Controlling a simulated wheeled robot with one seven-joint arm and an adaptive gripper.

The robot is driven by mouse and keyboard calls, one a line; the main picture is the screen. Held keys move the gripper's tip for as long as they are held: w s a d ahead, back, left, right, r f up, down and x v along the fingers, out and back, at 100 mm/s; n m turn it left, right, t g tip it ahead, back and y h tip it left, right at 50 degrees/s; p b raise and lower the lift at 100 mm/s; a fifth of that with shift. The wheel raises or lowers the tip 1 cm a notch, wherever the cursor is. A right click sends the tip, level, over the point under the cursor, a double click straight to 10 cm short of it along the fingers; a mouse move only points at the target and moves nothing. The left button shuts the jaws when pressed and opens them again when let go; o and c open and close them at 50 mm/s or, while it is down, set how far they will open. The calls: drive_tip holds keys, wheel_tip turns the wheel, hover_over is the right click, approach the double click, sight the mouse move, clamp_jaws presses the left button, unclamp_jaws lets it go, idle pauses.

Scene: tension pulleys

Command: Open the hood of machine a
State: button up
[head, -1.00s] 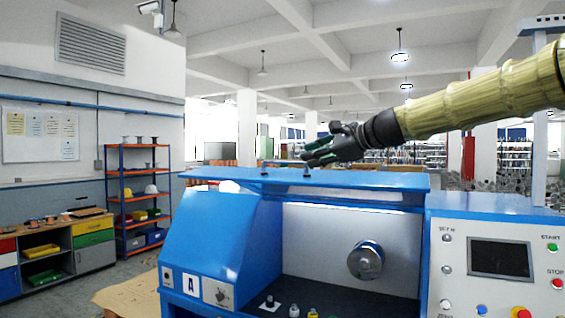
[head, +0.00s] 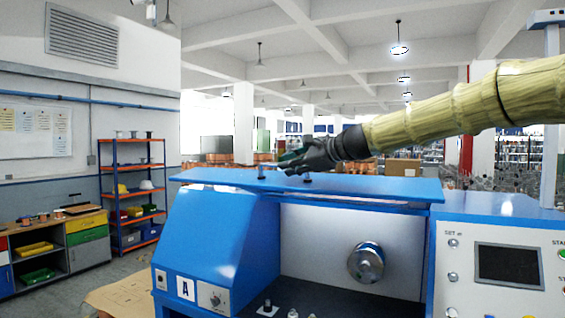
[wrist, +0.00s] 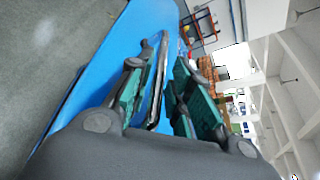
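Machine a (head: 215,235) is the blue machine with an "A" label on its lower left front. Its hood (head: 380,187) shows as a flat blue panel lying along the top. Two short dark posts stand on the panel, a left one (head: 262,173) and a right one (head: 307,178). My gripper (head: 284,160) hangs just above the panel, between these posts in the head view. In the wrist view its green-padded fingers (wrist: 160,95) are apart, with a shiny metal bar (wrist: 160,75) between them. Contact with the bar cannot be told.
A control panel with a dark screen (head: 508,265) and buttons stands at the right. A round metal chuck (head: 366,262) sits in the machine's front recess. An orange shelf (head: 132,195) and a low cabinet (head: 60,245) stand at the left, with floor between them and the machine.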

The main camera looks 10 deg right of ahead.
drive_tip(key=shift+w+a+f+p, duration=0.1)
drive_tip(key=shift+w+a+p, duration=0.5)
drive_tip(key=shift+a, duration=0.3)
drive_tip(key=shift+w+a+f, duration=0.3)
drive_tip(key=shift+w+f, duration=0.05)
drive_tip(key=shift+w, duration=0.25)
drive_tip(key=shift+s, duration=0.15)
drive_tip(key=shift+r, duration=0.1)
drive_tip(key=shift+c, duration=0.3)
clamp_jaws()
